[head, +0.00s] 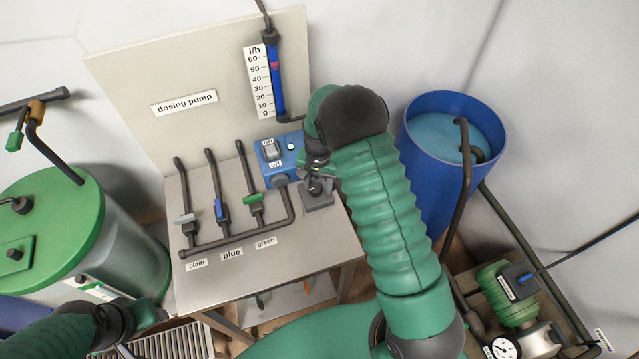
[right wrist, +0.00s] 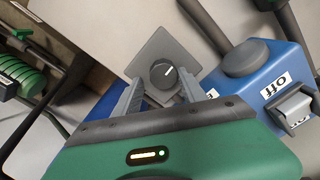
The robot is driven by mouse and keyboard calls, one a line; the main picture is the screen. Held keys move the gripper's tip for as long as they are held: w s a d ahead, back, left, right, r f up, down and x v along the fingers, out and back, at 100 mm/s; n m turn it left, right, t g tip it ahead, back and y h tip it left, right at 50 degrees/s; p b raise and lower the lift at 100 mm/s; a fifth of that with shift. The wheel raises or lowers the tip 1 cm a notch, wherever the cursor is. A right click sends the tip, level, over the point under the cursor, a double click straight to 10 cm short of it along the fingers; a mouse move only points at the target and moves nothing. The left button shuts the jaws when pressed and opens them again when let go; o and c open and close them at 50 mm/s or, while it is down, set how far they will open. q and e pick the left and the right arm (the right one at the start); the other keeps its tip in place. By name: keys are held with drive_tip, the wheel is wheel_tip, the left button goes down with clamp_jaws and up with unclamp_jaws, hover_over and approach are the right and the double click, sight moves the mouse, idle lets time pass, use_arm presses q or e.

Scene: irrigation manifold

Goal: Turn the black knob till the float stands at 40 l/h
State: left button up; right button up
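The black knob (right wrist: 165,73), with a white mark pointing to the upper right, sits on a grey square plate (right wrist: 150,50) in the right wrist view. My right gripper (right wrist: 160,82) is open, its two grey fingers apart on either side of the knob, with gaps showing. In the head view my right gripper (head: 316,170) is over the grey block (head: 319,198) and largely hides the knob. The red float (head: 275,65) stands near 50 on the l/h scale (head: 259,82) in the blue tube (head: 278,92). My left gripper (head: 125,350) is only partly in view at the bottom left.
A blue pump box (head: 278,161) with an on/off switch and a lit green lamp stands beside the knob. Valves labelled plain, blue and green stand left on the bench (head: 225,275). A green-lidded tank (head: 50,220) is left, a blue barrel (head: 425,165) right.

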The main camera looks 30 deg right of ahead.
drive_tip(key=shift+w+a+r, duration=0.1)
drive_tip(key=shift+a, duration=0.8)
clamp_jaws()
drive_tip(key=shift+d, duration=0.5)
drive_tip(key=shift+a+m, duration=0.3)
drive_tip(key=shift+m, duration=0.2)
drive_tip(key=m, duration=0.3)
drive_tip(key=shift+d+r+p, duration=0.1)
drive_tip(key=shift+d+p, duration=0.1)
drive_tip(key=shift+p, duration=0.2)
drive_tip(key=shift+m+p, duration=0.3)
drive_tip(key=shift+m, duration=0.9)
use_arm(q)
drive_tip(key=shift+w+a+r+p, duration=0.1)
drive_tip(key=shift+a+r+p, duration=0.25)
drive_tip(key=shift+a+r, duration=0.5)
use_arm(e)
drive_tip(key=shift+m, duration=1.6)
use_arm(q)
drive_tip(key=shift+d, duration=0.1)
